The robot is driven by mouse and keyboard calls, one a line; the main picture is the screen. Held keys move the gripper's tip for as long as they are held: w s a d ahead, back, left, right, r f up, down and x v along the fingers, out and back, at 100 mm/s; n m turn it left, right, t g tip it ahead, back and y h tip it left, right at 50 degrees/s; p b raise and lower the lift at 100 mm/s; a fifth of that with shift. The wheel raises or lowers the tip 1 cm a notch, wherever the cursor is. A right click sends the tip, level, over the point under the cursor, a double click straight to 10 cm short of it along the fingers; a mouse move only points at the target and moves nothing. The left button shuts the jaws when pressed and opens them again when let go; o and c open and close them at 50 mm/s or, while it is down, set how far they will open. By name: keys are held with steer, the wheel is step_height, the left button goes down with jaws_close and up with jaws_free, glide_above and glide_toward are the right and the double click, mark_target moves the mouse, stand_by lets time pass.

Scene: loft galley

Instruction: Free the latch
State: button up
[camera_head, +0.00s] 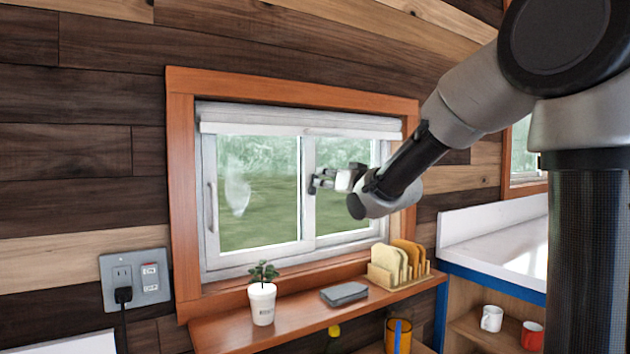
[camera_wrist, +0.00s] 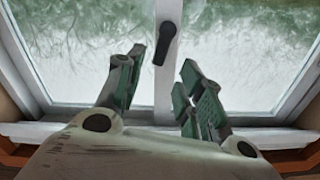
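The latch (camera_wrist: 166,42) is a small dark lever on the white middle upright of the sliding window (camera_head: 308,188). In the wrist view it points down and leans slightly, its lower end between my fingertips in the picture. I cannot tell how far the fingertips are from the latch in depth. In the head view my gripper (camera_head: 317,183) is at the middle upright, and the latch cannot be made out there.
The sill below holds a potted plant (camera_head: 262,303), a grey flat box (camera_head: 344,294) and a wooden rack (camera_head: 384,275) with yellow and brown slabs. A pull handle (camera_head: 211,208) is on the window's left side. A wall outlet (camera_head: 135,280) with a plugged cord is at left.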

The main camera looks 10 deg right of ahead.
steer(key=x, duration=0.5)
steer(key=shift+w, duration=0.1)
steer(key=shift+c, duration=0.3)
jaws_close()
